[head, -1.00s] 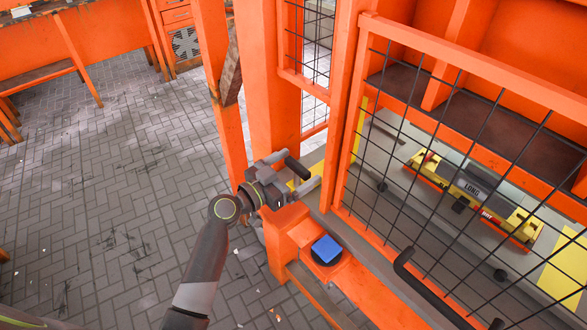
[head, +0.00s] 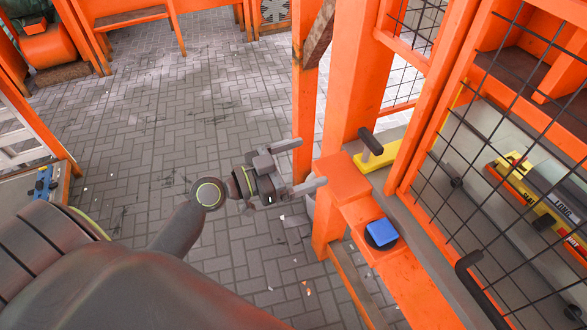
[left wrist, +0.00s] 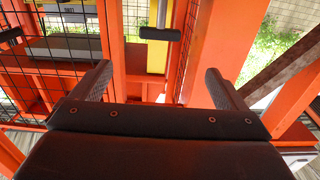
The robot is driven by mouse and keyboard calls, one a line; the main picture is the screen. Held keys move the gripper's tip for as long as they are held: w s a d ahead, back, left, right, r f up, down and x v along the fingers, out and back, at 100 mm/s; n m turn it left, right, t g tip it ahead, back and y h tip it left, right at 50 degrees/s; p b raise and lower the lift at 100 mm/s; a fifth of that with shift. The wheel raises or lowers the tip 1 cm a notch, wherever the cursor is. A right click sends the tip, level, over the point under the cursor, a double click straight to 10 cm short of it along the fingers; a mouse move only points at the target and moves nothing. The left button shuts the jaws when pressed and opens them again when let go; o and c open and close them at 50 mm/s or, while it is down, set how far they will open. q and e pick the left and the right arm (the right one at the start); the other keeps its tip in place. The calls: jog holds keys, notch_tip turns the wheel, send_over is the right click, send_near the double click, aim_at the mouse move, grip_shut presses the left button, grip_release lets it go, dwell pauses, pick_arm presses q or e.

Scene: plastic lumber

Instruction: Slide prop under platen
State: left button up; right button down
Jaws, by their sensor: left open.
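A yellow piece (head: 379,155) with a dark T-shaped handle (head: 370,141) sits at the opening between the orange posts. It may be the prop; I cannot tell for sure. The handle also shows in the left wrist view (left wrist: 160,34), ahead of the fingers with yellow behind it. My left gripper (head: 310,163) is open and empty, to the left of the handle and apart from it. Its fingers also frame the orange ledge in the left wrist view (left wrist: 158,82). I cannot make out a platen for certain. My right gripper is not in view.
An orange ledge (head: 343,178) with a blue button (head: 382,232) stands beside the gripper. A black-wire mesh guard (head: 500,190) covers the right side; a yellow-and-grey "LONG" unit (head: 548,195) lies behind it. A wooden piece (head: 319,33) leans by the post.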

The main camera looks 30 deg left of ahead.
pick_arm(q)
jog(key=shift+v, duration=0.9)
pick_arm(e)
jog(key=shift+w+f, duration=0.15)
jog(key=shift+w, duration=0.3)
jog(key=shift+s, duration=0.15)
